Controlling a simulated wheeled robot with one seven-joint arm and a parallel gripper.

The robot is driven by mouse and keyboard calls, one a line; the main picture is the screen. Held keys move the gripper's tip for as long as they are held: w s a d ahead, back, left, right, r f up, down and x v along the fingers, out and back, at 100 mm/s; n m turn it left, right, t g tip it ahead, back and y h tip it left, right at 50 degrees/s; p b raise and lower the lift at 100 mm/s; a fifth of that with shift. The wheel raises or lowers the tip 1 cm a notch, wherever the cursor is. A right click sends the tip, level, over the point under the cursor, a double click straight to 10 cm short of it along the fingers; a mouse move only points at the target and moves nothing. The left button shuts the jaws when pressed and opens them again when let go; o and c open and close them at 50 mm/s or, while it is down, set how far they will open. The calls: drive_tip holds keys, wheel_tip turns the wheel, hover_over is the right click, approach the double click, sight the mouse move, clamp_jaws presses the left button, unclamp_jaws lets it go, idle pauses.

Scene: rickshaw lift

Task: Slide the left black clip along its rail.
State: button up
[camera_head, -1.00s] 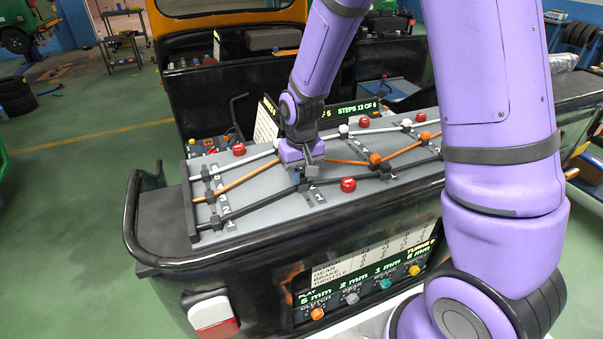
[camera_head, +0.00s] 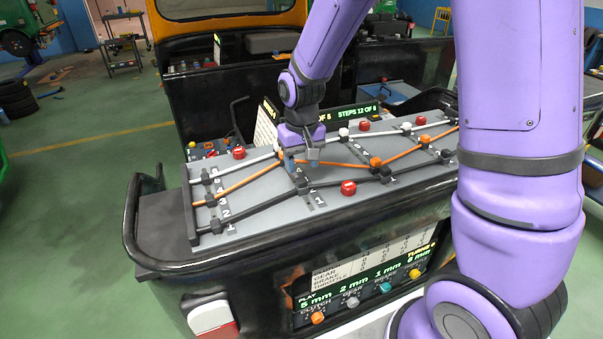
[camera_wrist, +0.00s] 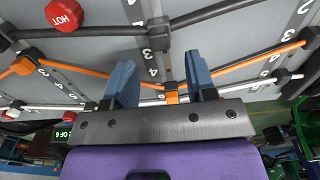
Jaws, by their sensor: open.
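The black cable runs along the panel's near side. On it, a black clip (camera_head: 302,186) sits on the numbered rail just nearer than my gripper (camera_head: 303,158). This clip also shows in the wrist view (camera_wrist: 158,32), above and between the fingers. Another black clip (camera_head: 384,173) is on the rail to the right. Black blocks (camera_head: 216,224) hold the cables at the far left. My gripper is open, its two blue fingers (camera_wrist: 162,80) apart, with an orange clip (camera_wrist: 172,88) between them in the wrist picture. I cannot tell whether they straddle it. My gripper hides this clip in the head view.
Red HOT buttons stand on the panel, one (camera_head: 348,188) right of the near black clip. Orange (camera_head: 240,184) and white (camera_head: 235,165) cables run beyond the black one. A black bar (camera_head: 320,226) edges the panel's front. A lit sign (camera_head: 352,117) stands behind.

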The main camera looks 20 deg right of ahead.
sight(302, 179)
wheel_tip(302, 179, up, 6)
idle(0.4)
drive_tip(key=shift+r, duration=0.15)
drive_tip(key=s+d+r+t, duration=0.2)
drive_tip(key=s+d+r, duration=0.1)
drive_tip(key=s+r, duration=0.5)
drive_tip(key=s+d+r+t, duration=0.3)
drive_tip(key=s+r, duration=0.5)
drive_tip(key=s, duration=0.7)
drive_tip(key=shift+s+d, duration=0.15)
drive_tip(key=shift+d, duration=0.3)
